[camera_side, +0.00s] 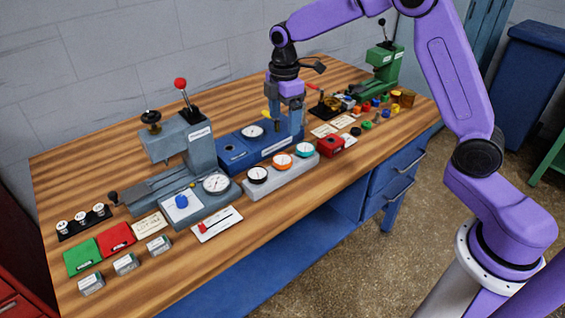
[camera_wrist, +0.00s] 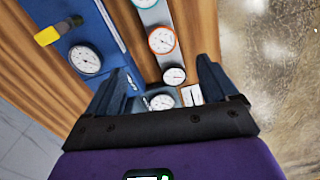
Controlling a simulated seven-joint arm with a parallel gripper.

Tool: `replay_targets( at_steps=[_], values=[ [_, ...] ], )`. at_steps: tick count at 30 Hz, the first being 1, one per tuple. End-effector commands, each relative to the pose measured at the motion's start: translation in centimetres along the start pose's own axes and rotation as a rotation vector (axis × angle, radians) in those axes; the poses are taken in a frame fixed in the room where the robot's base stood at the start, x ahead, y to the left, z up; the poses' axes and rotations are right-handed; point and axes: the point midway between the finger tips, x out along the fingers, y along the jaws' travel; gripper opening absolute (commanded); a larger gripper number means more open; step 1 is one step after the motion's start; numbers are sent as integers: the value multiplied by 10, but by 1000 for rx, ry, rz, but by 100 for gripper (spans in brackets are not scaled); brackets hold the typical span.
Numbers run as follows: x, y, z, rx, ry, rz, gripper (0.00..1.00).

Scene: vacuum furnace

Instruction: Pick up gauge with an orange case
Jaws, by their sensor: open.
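The gauge with an orange case (camera_side: 282,160) sits in a light grey rack (camera_side: 270,182), between a black-cased gauge (camera_side: 258,174) and a teal-cased gauge (camera_side: 303,149). In the wrist view the orange gauge (camera_wrist: 162,40) lies ahead of the fingers, face up, with the black gauge (camera_wrist: 174,75) nearer, between the fingertips in the picture. The teal gauge (camera_wrist: 146,2) is cut by the top edge. My gripper (camera_side: 287,129) is open and empty, pointing down above the bench near the rack's far side. Its fingers (camera_wrist: 165,70) also show in the wrist view, apart from the gauges.
A blue fixture with a white dial (camera_side: 253,131) and a yellow-handled part (camera_wrist: 52,32) stands behind the rack. A grey press (camera_side: 185,150) with a red-knobbed lever is left. A red block (camera_side: 330,146) and several small coloured parts are right. Bare wood runs along the front edge.

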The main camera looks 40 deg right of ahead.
Motion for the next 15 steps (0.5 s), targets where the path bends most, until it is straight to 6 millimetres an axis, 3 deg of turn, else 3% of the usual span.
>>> replay_targets(
  at_steps=[9, 15],
  values=[
    [57, -1, 0, 1, -2, -3, 87],
    [70, 0, 0, 2, 0, 0, 87]
  ],
)
